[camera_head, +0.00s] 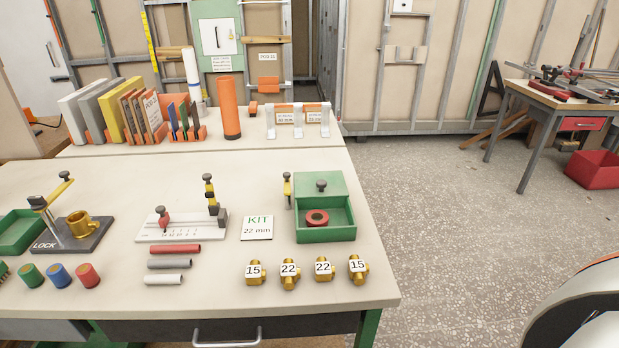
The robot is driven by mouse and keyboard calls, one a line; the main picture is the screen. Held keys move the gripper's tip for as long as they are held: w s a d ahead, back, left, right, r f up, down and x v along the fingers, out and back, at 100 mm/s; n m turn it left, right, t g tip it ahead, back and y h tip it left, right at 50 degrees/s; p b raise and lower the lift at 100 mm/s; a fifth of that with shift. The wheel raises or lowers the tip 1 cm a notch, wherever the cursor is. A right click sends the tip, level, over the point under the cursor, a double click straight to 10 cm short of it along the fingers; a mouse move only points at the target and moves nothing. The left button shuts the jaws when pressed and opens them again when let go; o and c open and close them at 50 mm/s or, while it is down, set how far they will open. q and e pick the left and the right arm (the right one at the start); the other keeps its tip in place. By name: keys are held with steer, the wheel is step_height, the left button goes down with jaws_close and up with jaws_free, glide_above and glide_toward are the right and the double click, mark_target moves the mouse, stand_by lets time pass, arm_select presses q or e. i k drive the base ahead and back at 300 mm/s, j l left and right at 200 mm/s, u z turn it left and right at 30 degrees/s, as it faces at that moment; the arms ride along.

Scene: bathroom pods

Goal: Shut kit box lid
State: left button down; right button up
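The green kit box (325,234) stands near the right edge of the workbench, with its front part open at the top. Its green lid (302,185) is at the back of the box and carries a dark knob (321,185). I cannot tell whether the lid is slid back or hinged. A red ring (317,217) lies inside the box. A card reading KIT 22 mm (257,228) is to the left of the box. Neither gripper is in view.
Several brass fittings numbered 15 and 22 (289,277) stand in front of the box. A white fixture (182,230) is farther left. Bench space right of the box is narrow but clear.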

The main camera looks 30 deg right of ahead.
mark_target(313, 184)
steer(key=z, duration=0.9)
